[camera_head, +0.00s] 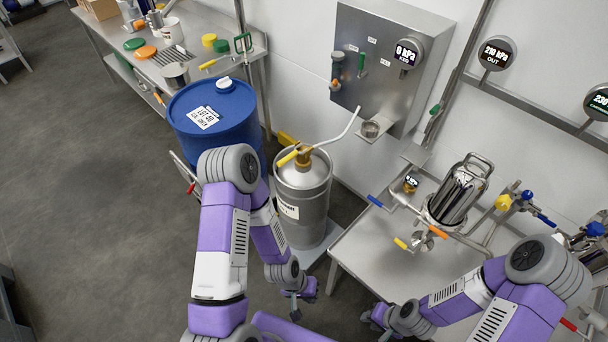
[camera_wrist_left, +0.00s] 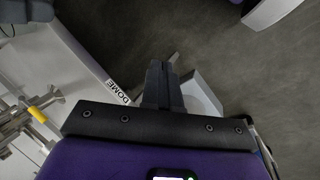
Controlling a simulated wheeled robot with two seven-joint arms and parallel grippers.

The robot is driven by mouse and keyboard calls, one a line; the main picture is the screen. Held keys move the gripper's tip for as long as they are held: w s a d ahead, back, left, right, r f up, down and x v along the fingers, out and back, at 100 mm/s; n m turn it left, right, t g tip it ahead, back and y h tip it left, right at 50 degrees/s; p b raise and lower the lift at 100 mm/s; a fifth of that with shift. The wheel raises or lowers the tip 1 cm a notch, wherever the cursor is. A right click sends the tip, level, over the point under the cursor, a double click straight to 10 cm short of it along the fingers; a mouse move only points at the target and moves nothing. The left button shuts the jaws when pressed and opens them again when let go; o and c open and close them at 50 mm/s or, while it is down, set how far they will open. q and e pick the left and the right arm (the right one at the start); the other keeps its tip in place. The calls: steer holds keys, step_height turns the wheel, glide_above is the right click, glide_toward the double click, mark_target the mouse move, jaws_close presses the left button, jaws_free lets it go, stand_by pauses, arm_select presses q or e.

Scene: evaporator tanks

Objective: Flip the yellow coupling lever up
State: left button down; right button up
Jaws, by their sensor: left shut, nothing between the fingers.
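The yellow coupling lever (camera_head: 289,157) sits on a brass coupling (camera_head: 304,155) on top of the silver keg (camera_head: 304,180). It slants down to the left from the coupling. A pale hose rises from the coupling to the right. My left gripper (camera_head: 294,306) hangs low in front of the keg, well below and apart from the lever. In the left wrist view its fingers (camera_wrist_left: 162,86) are together and empty. The lever cannot be made out there. My right gripper (camera_head: 371,318) is at the bottom of the head view, and its fingers are not clear.
A blue drum (camera_head: 215,118) stands left of the keg. A steel bench (camera_head: 365,250) with a filter housing (camera_head: 458,192) stands to the right. A grey control cabinet (camera_head: 375,60) hangs on the wall behind. Open floor (camera_head: 90,200) lies to the left.

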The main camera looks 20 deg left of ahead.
stand_by(0.3)
arm_select(q)
steer(key=w+d+f+n+g+h+b, duration=0.2)
steer(key=w+d+f+n+h+b, duration=0.15)
steer(key=d+f+n+h, duration=0.4)
steer(key=w+a+r+n+t+h, duration=0.3)
steer(key=w+r+n+t+h, duration=0.15)
steer(key=w+n, duration=0.4)
steer(key=w+a+r+n+t+b, duration=0.1)
steer(key=w+a+r+n+t, duration=0.2)
steer(key=w+a+n+t, duration=0.6)
steer(key=a+r+n+t+y+b, duration=0.1)
steer(key=a+n+t+y, duration=0.7)
steer(key=a, duration=1.4)
steer(key=t+y, duration=0.1)
steer(key=t, duration=0.2)
steer(key=shift+w+t+y, duration=0.15)
steer(key=shift+t+y, duration=0.2)
steer(key=shift+y, duration=0.05)
